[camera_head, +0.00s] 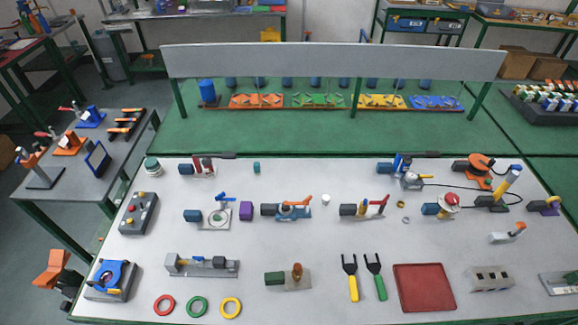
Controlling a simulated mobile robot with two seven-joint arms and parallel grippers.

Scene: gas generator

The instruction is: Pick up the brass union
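A small brass-coloured piece (400,204) lies on the light grey workbench, right of centre; it may be the brass union, but it is too small to tell. A small ring-like piece (405,219) lies just in front of it, apart from it. A copper-brown upright part (298,271) stands on a grey block nearer the front. I cannot make out either of my grippers in this view, and nothing is seen held.
The workbench (340,235) carries several fixtures in rows. A red tray (424,287), a yellow-handled tool (352,280), a green-handled tool (375,278) and coloured rings (197,306) lie in front. A raised panel (335,63) stands behind.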

